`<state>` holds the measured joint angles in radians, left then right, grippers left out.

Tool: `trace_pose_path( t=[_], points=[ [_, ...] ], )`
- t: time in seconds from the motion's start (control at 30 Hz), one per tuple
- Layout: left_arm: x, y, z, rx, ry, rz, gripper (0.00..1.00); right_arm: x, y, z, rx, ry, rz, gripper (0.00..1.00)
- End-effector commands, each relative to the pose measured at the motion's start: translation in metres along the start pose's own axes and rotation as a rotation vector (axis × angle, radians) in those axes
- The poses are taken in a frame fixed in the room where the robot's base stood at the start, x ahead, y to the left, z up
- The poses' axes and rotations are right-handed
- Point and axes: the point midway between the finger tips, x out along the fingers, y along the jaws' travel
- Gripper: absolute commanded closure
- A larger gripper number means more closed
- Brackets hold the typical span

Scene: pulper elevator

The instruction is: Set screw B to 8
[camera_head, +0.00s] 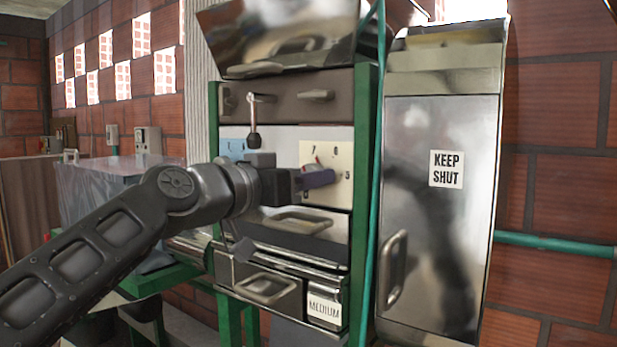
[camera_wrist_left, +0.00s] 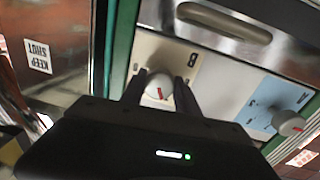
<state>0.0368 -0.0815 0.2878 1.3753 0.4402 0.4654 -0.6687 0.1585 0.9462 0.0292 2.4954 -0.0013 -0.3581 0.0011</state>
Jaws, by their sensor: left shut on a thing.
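Screw B is a pale round knob with a red mark on a cream plate (camera_head: 340,157). In the left wrist view the knob (camera_wrist_left: 158,86) sits between my fingers, beside a black letter B on the plate. My left gripper (camera_head: 318,181) is shut on this knob; its fingertips also show in the left wrist view (camera_wrist_left: 160,92). In the head view the gripper hides most of the knob, and a bit of red shows at its upper left. Small numbers ring the knob, too small to read surely. My right gripper is not in view.
A blue plate (camera_wrist_left: 240,92) with another red-marked knob (camera_wrist_left: 289,123) lies beside the cream one. A lever with a dark tip (camera_head: 254,139) hangs above my gripper. A metal door marked KEEP SHUT (camera_head: 440,205) and a green pipe (camera_head: 373,170) stand right. A MEDIUM drawer (camera_head: 268,289) is below.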

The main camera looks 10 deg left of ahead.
Motion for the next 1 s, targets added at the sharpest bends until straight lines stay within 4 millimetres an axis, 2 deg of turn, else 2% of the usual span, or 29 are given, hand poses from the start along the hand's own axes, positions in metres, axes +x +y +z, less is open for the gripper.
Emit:
trace_pose_path(
  t=[0.17,0.57,1.0],
  points=[
    [0.0001,0.0013,0.0001,0.000,-0.001,0.003,1.00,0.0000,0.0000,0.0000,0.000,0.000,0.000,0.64],
    [0.0002,0.0020,0.0006,-0.043,0.003,0.005,1.00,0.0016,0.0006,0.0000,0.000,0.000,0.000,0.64],
    [0.0002,0.0024,0.0009,-0.319,0.027,0.006,1.00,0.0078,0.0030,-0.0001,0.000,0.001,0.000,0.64]
  ],
)
